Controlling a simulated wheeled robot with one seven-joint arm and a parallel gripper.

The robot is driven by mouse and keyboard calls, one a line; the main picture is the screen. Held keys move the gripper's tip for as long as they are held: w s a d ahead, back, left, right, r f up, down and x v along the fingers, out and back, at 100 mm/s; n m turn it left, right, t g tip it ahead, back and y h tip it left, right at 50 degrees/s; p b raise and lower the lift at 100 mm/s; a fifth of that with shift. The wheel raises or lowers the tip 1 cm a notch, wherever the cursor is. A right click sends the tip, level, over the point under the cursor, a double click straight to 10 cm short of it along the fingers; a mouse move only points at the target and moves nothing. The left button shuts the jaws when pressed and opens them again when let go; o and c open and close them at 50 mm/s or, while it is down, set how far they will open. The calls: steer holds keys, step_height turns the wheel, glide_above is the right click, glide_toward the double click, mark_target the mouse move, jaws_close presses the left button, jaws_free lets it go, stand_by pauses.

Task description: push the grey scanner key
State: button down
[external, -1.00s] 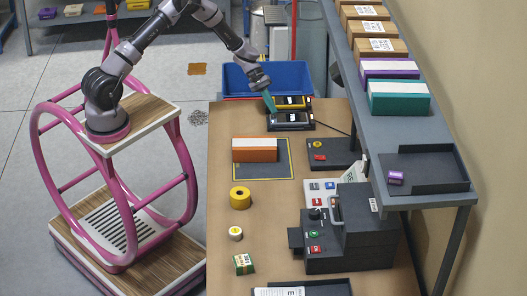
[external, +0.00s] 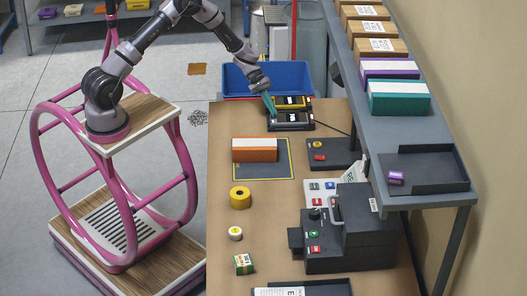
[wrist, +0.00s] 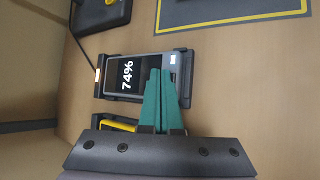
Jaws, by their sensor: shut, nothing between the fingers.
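The grey scanner (external: 292,121) lies in a dark cradle on the bench, just in front of a yellow scanner (external: 291,102). In the wrist view the grey scanner (wrist: 122,82) has a dark screen reading 74%. My gripper (external: 273,115) reaches down to the left end of the grey scanner with its teal fingers together and empty. In the wrist view my gripper's fingertips (wrist: 160,71) are over the scanner's face, beside the screen. The key cannot be made out and may be hidden by the fingers. I cannot tell whether the fingertips touch the scanner.
The yellow scanner (wrist: 118,124) is partly behind my gripper in the wrist view. A blue bin (external: 265,77) stands behind the scanners. An orange and white box (external: 254,150) sits on a dark mat in front. A dark panel with yellow and red buttons (external: 330,155) is to the right.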

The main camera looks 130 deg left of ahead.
stand_by(0.5)
steer(key=shift+r, duration=0.45)
steer(key=shift+r, duration=0.1)
step_height(320, 180, up, 6)
steer(key=shift+f, duration=0.1)
stand_by(0.4)
